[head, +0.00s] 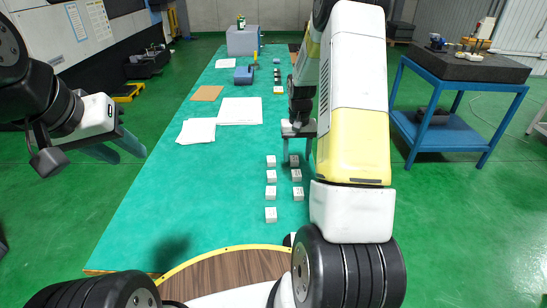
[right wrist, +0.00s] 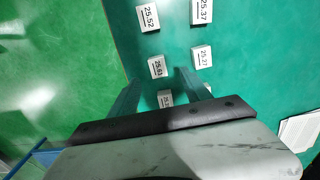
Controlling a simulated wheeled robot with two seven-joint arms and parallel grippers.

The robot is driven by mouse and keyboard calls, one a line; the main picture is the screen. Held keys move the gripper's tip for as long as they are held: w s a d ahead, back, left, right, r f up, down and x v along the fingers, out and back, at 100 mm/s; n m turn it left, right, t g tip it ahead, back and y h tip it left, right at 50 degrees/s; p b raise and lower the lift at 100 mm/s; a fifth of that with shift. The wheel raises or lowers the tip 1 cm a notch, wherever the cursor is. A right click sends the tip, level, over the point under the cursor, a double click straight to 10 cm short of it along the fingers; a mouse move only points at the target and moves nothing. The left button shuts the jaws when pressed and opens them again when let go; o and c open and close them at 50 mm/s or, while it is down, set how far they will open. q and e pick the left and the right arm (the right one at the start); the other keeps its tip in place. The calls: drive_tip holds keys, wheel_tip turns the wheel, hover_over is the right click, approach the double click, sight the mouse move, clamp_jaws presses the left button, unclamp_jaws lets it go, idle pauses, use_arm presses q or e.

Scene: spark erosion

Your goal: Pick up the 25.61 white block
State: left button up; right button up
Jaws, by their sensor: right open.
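The white block marked 25.61 (right wrist: 157,67) lies on the green table mat in the right wrist view. By its place in the rows, it matches a white block (head: 297,175) in the head view, where its digits are too small to read. My right gripper (right wrist: 158,79) is open and empty, with its fingers apart on either side of the 25.61 block's column. In the head view my right gripper (head: 297,160) hangs over the far end of the right column. I cannot tell its exact height. My left gripper (head: 131,155) is open and empty, off the table's left side.
Neighbouring blocks are 25.52 (right wrist: 148,18), 25.37 (right wrist: 202,11), 25.27 (right wrist: 202,58) and a partly hidden one (right wrist: 165,98). Papers (head: 240,111) lie farther back on the green table (head: 190,185). A blue trolley (head: 450,152) stands right. The mat's left front is clear.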

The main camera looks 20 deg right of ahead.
sight(297, 174)
wheel_tip(297, 174, down, 3)
drive_tip(key=shift+r, duration=0.1)
drive_tip(key=f, duration=0.5)
drive_tip(key=shift+d, duration=0.25)
clamp_jaws()
